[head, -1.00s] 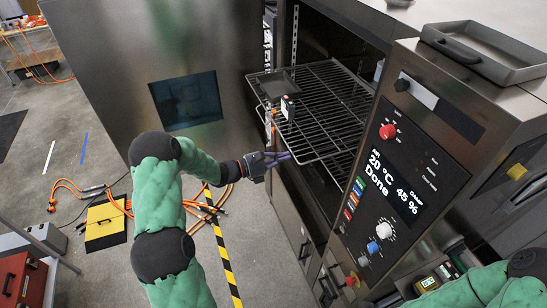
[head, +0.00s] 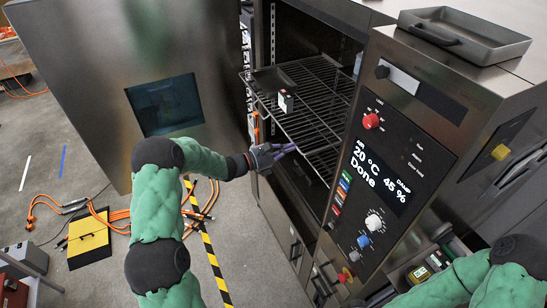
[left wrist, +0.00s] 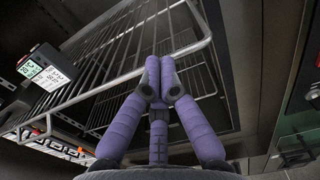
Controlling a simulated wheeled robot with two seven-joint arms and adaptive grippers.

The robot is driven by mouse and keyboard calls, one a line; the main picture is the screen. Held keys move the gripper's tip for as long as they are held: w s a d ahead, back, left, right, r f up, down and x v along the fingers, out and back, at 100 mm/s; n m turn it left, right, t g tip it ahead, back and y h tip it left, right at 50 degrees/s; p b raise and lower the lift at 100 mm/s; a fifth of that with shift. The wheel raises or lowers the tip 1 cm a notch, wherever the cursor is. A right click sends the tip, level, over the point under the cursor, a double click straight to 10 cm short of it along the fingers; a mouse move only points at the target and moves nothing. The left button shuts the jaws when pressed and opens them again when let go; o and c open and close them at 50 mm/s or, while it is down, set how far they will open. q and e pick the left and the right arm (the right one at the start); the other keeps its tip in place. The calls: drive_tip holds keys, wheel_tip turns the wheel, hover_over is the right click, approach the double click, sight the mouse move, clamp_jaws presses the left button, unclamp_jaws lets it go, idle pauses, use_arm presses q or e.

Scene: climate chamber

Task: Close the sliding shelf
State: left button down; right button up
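The sliding shelf (head: 322,120) is a wire rack on the open chamber's left side in the head view, and it sticks out of the opening. A small boxed device with a label (head: 286,101) stands on it, also in the left wrist view (left wrist: 44,68). My left gripper (head: 292,148) is at the shelf's front edge. In the left wrist view its purple fingers (left wrist: 160,66) are together, with tips at the front rail (left wrist: 120,78). No rail shows between them; whether they touch it is unclear. My right gripper is out of view.
The chamber door (head: 110,60) stands wide open at left. The control panel (head: 385,170) is right of the opening, with an empty metal tray (head: 480,40) on top. A yellow-black striped tape (head: 212,255) and orange cables (head: 200,205) lie on the floor below.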

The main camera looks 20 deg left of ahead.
sight(332, 132)
use_arm(q)
drive_tip(key=b+x, duration=0.6)
drive_tip(key=x, duration=1.1)
drive_tip(key=shift+w+d+f, duration=0.1)
drive_tip(key=shift+d+f, duration=0.05)
drive_tip(key=shift+d, duration=0.1)
drive_tip(key=shift+w+d+b, duration=0.3)
drive_tip(key=shift+w+d, duration=0.1)
drive_tip(key=shift+w, duration=0.05)
drive_tip(key=shift+r, duration=0.3)
